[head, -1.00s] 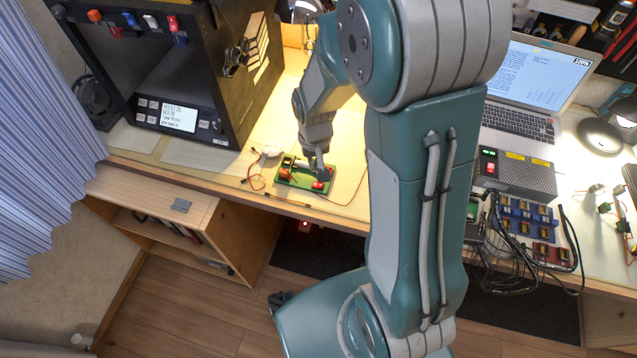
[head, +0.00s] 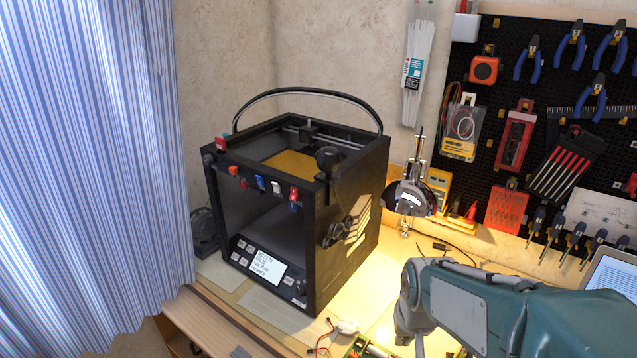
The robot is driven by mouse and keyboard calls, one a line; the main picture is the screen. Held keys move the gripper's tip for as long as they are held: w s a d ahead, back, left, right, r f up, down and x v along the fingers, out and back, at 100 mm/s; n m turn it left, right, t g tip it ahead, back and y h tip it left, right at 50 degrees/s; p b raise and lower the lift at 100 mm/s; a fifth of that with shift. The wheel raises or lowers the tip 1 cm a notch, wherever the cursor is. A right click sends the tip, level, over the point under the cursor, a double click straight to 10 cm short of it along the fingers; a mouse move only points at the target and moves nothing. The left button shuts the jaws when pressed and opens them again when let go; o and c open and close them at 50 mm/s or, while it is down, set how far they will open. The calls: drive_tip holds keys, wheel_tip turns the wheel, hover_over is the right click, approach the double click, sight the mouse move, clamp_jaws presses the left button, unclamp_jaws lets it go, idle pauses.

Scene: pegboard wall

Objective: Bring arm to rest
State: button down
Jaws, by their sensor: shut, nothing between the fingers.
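My arm (head: 465,305) reaches in from the lower right of the head view. Its forearm bends down at the wrist (head: 408,320), and the bottom edge of the picture cuts it off there. My gripper is out of the picture below that edge. A small green board (head: 358,349) shows in part at the bottom edge, left of the wrist.
A black 3D printer (head: 327,240) stands on the bench left of my arm. Tools hang on a black pegboard (head: 500,60) at right. A laptop screen (head: 610,275) and striped curtain (head: 90,150) flank the scene.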

drive_tip(key=s+r+t, duration=0.3)
drive_tip(key=s+r, duration=0.7)
drive_tip(key=r, duration=0.1)
drive_tip(key=shift+s+n, duration=0.35)
drive_tip(key=shift+n, duration=0.05)
